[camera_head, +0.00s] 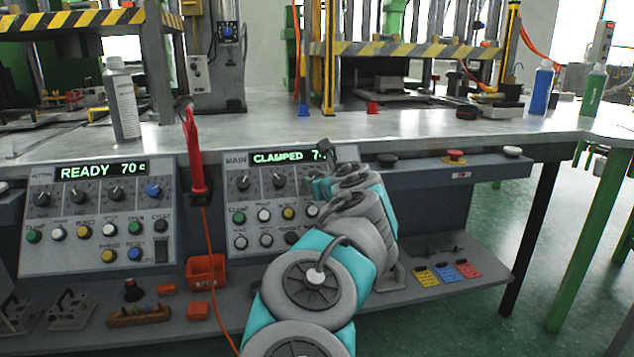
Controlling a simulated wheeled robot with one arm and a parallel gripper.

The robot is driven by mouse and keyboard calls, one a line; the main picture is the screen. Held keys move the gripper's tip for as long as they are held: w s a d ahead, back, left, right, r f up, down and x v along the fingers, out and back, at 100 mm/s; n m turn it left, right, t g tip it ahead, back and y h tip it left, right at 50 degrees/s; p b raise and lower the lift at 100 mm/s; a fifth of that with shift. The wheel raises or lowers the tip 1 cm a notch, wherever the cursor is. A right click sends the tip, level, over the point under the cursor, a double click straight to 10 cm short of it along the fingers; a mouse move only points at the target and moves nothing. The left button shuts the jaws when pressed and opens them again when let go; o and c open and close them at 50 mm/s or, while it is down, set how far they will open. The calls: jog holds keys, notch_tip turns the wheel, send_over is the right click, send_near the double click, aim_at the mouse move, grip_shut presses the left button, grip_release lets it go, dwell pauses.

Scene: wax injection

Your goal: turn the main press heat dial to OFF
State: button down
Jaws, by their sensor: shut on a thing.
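The main press panel (234,218) stands right of centre, with a green display (280,157) reading "CLAMPED 7", its end hidden by my arm. Two black dials show below the display, a left one (243,182) and a middle one (278,181). My gripper (322,187) is at the right part of this dial row, shut on a dial there. My gripper and wrist hide that dial, so its pointer and OFF mark cannot be read.
A second panel (100,215) at left reads "READY 70 c". A red tool (194,150) on a cord hangs between the panels. A red bin (205,271) sits on the shelf below. Bottles (123,103) stand on the metal bench.

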jog(key=shift+r, duration=0.15)
jog(key=c, duration=0.5)
grip_release()
